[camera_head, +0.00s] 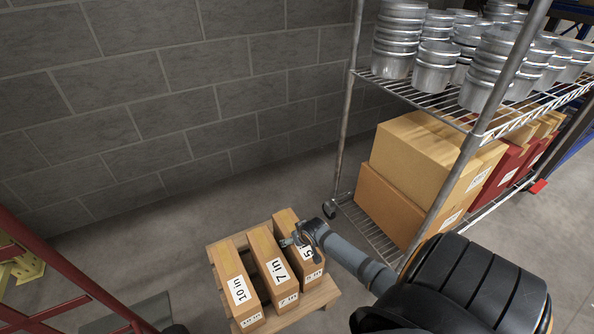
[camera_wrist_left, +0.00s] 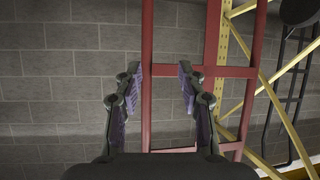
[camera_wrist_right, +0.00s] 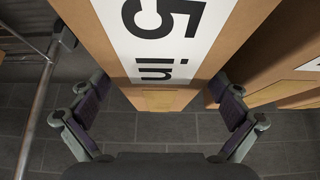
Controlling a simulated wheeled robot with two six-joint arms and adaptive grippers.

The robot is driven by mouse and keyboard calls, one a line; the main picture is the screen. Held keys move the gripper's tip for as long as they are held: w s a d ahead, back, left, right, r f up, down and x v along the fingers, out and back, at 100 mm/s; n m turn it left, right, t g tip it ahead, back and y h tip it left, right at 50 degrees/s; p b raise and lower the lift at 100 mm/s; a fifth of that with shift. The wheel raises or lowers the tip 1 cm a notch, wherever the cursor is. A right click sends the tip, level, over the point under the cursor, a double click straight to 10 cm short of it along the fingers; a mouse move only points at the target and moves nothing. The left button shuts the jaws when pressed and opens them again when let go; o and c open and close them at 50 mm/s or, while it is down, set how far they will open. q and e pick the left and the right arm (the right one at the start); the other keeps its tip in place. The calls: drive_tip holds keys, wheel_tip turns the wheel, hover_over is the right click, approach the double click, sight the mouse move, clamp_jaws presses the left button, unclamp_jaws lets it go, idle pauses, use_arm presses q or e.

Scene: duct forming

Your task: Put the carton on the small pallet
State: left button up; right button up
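Three long brown cartons lie side by side on a small wooden pallet (camera_head: 321,295) on the floor: the 10 in carton (camera_head: 232,270), the 7 in carton (camera_head: 268,254) and the 5 in carton (camera_head: 284,218), which is the rightmost. My right gripper (camera_head: 301,236) is over the 5 in carton. In the right wrist view its fingers stand apart on either side of the 5 in carton (camera_wrist_right: 155,100), with gaps visible beside it. My left gripper (camera_wrist_left: 160,82) is open and empty in the left wrist view, and is outside the head view.
A wire shelf rack (camera_head: 345,110) with metal pails above and boxes (camera_head: 425,150) below stands close on the right. A red metal frame (camera_head: 65,265) is at the left, also in front of my left gripper. A block wall (camera_head: 150,100) closes the back; bare floor lies between.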

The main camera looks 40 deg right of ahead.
use_arm(q)
drive_tip(key=shift+s, duration=0.1)
use_arm(e)
drive_tip(key=shift+r, duration=0.15)
